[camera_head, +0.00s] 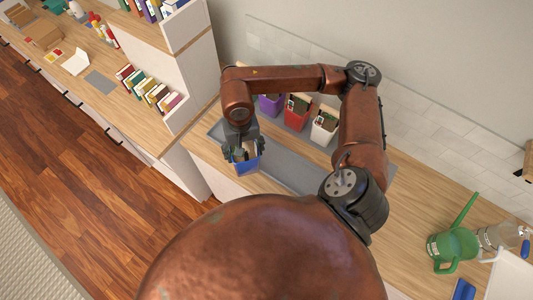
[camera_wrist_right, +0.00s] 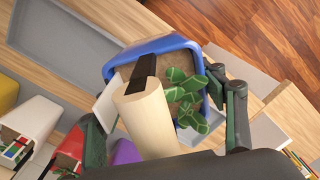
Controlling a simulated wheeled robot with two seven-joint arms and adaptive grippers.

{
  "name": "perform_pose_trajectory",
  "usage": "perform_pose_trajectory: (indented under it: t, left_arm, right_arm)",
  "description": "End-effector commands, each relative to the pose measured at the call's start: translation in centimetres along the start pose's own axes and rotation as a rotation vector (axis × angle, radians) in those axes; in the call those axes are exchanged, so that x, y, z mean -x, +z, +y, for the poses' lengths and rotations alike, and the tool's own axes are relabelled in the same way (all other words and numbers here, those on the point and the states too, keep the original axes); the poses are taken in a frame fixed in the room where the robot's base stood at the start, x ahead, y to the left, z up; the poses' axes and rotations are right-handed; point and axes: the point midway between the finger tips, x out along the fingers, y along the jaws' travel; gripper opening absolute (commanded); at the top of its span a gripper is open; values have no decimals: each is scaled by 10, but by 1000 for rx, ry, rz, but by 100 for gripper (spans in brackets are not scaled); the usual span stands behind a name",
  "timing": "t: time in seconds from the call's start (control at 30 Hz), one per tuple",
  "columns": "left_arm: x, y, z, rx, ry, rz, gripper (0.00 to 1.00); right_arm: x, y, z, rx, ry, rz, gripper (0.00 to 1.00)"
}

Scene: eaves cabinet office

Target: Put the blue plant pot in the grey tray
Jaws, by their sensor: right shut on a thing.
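The blue plant pot (camera_head: 248,166) is in my right gripper (camera_head: 240,150), in the head view near the counter's front edge and the tray's left part. In the right wrist view the pot (camera_wrist_right: 150,49) sits between the fingers of my right gripper (camera_wrist_right: 163,118); its soil, green leaves and a pale cylinder with a black strip show at its mouth. The grey tray (camera_head: 286,172) lies long and flat on the wooden counter, partly hidden by my arm. The tray also shows in the right wrist view (camera_wrist_right: 75,45), beside the pot. I cannot tell the pot's height. My left gripper is out of view.
Purple (camera_head: 270,106), red (camera_head: 297,113) and white (camera_head: 325,126) pots stand in a row toward the wall. A white shelf with books (camera_head: 150,90) rises at the left.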

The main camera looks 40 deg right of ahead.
Motion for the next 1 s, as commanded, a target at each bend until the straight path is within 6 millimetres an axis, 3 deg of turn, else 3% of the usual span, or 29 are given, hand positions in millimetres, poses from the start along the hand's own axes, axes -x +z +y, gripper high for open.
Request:
perform_pose_trajectory:
  t: [0.1,0.6,0.83,1.0]
  left_arm:
    - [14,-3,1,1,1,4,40]
    - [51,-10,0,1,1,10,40]
    - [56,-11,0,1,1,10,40]
    - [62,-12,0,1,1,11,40]
  right_arm:
    - [16,18,12,-151,-3,-1,18]
    - [57,82,62,-755,4,10,18]
    - [63,93,71,-877,7,16,18]
    - [57,78,75,-899,10,15,18]
